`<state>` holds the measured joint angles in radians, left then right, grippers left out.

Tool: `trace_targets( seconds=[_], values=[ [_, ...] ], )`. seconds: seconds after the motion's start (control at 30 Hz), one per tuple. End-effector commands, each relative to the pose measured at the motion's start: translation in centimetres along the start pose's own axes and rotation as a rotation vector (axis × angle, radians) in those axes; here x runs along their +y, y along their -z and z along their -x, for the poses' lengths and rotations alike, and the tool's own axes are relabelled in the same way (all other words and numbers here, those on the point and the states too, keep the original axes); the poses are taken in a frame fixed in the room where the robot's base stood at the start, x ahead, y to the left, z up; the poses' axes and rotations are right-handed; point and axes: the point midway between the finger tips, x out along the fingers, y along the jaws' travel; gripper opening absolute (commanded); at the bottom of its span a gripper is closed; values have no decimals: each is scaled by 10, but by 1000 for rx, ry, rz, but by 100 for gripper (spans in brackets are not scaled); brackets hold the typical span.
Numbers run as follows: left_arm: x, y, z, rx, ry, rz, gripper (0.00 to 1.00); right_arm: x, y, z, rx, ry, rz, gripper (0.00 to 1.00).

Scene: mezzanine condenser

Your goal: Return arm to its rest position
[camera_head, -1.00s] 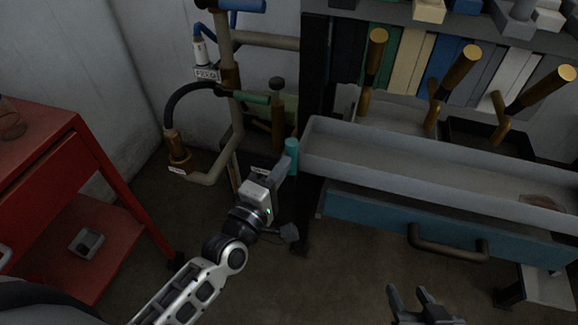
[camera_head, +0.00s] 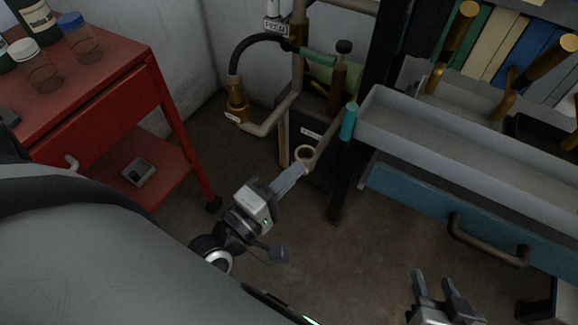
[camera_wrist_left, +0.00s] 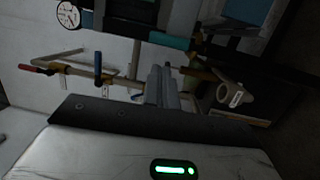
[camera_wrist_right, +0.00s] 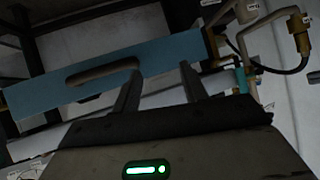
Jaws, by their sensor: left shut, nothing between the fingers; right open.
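My left arm reaches in from the bottom of the head view. Its gripper (camera_head: 297,174) is shut and empty, left of and below a teal-tipped lever (camera_head: 348,121). My right gripper (camera_head: 434,283) is open and empty at the bottom right, over the floor. Its spread fingers (camera_wrist_right: 160,88) show in the right wrist view.
A red cart (camera_head: 170,130) with bottles stands at the left. Pipework with a black hose and brass fitting (camera_head: 237,103) is behind my left gripper. A grey tray (camera_head: 440,135) above a blue drawer (camera_head: 430,205) with a handle is at the right. Floor between is clear.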

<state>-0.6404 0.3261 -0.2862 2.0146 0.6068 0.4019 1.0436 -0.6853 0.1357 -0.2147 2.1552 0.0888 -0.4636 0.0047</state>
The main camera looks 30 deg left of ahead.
Motion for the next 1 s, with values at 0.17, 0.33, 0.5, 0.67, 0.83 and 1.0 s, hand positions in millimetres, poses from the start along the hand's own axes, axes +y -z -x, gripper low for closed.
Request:
trace_targets(
  seconds=[0.17,0.33,0.5,0.67,0.83,1.0],
  values=[
    [1,0,6,0,0,1,0,0,2,1,5,1,0,43],
    [1,-1,6,-3,2,-7,0,0,3,1,5,1,0,43],
    [-10,-21,3,-97,105,-297,0,0,5,3,3,-1,2,43],
    [-38,-41,9,-301,285,-849,0,0,7,5,-2,-4,8,43],
    [-63,-39,23,-502,427,-1270,0,1,2,5,-16,-8,14,43],
    [-72,-36,30,-579,472,-1398,0,2,0,5,-21,-9,17,43]
  ],
)
